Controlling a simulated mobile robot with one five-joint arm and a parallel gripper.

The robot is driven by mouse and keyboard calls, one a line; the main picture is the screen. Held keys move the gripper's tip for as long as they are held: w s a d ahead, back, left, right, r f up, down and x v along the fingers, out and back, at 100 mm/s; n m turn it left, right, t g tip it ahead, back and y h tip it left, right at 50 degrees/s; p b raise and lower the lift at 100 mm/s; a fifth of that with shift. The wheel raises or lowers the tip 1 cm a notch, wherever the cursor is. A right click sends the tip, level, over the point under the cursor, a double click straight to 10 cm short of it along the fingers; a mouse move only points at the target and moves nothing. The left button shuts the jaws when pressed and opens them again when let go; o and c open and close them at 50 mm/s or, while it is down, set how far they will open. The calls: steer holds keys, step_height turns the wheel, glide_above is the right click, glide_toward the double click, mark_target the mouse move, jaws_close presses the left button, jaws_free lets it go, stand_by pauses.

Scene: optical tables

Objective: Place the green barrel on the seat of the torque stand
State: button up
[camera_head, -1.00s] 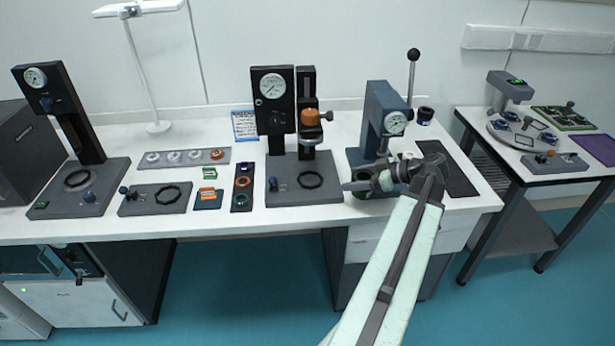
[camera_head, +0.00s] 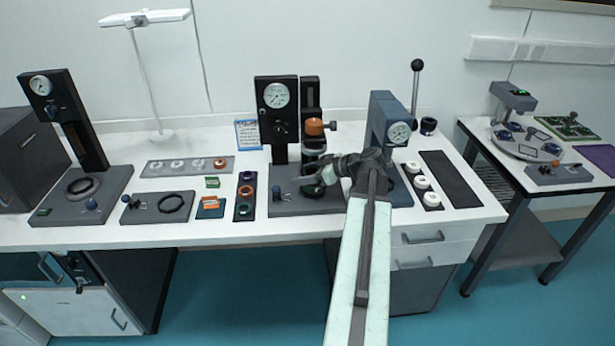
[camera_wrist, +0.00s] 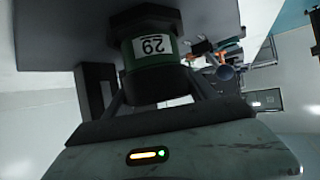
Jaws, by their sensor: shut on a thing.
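No readable label shows which stand is the torque stand.
A blue lever press (camera_head: 385,120) stands close to the right of my gripper. A dial stand (camera_head: 62,110) with a ring on its base is at far left. Trays of small parts (camera_head: 188,166) and a dark plate with a ring (camera_head: 158,207) lie between. A side table (camera_head: 540,170) is at right.

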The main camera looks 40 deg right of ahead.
steer(key=shift+s+d+f, duration=0.1)
steer(key=shift+s+f, duration=0.05)
steer(key=shift+f, duration=0.5)
steer(key=o, duration=1.5)
steer(key=shift+s+r+p, duration=0.2)
steer(key=shift+r+p, duration=0.1)
steer(key=shift+p, duration=0.1)
steer(key=p+v, duration=0.5)
steer(key=v, duration=0.6)
steer(key=shift+s+d, duration=0.15)
steer(key=shift+s, duration=0.15)
